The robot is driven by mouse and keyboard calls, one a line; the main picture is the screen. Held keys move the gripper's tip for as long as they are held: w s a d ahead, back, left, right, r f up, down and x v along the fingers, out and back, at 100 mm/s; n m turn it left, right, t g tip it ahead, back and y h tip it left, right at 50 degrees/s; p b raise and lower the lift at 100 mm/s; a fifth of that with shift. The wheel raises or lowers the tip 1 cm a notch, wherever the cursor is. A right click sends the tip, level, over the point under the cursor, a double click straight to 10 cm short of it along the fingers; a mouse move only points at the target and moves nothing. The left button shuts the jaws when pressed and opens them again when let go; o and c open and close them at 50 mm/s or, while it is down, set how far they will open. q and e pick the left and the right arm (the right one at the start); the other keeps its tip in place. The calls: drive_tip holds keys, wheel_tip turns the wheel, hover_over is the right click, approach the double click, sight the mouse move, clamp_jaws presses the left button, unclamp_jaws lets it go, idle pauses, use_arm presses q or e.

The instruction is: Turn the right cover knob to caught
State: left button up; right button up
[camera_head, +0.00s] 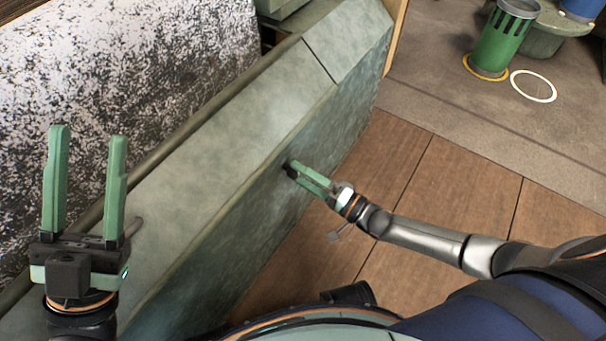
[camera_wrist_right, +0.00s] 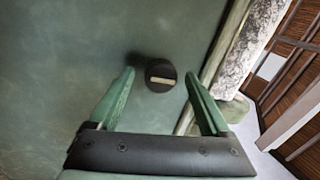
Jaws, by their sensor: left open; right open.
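The cover knob (camera_wrist_right: 161,76) is a round black knob with a pale bar across its face, set on the green cover panel (camera_wrist_right: 60,60). In the right wrist view the bar lies roughly level. My right gripper (camera_wrist_right: 160,92) is open, with its fingers on either side of the knob and apart from it in the picture. In the head view the right gripper (camera_head: 308,174) is at the cover's side face, and a small dark part of the knob (camera_head: 291,171) shows at its fingertips. My left gripper (camera_head: 88,132) is open, empty and upright at the left.
The green cover's sloped top (camera_head: 200,150) runs diagonally across the head view, beside a speckled black-and-white surface (camera_head: 120,70). A green cylinder (camera_head: 503,40) and a white ring (camera_head: 533,86) are on the floor at the upper right. Brown floor panels (camera_head: 400,170) lie clear below the right arm.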

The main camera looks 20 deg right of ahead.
drive_tip(key=p+v, duration=0.2)
drive_tip(key=v, duration=1)
drive_tip(key=shift+s+d, duration=0.2)
drive_tip(key=shift+f, duration=0.1)
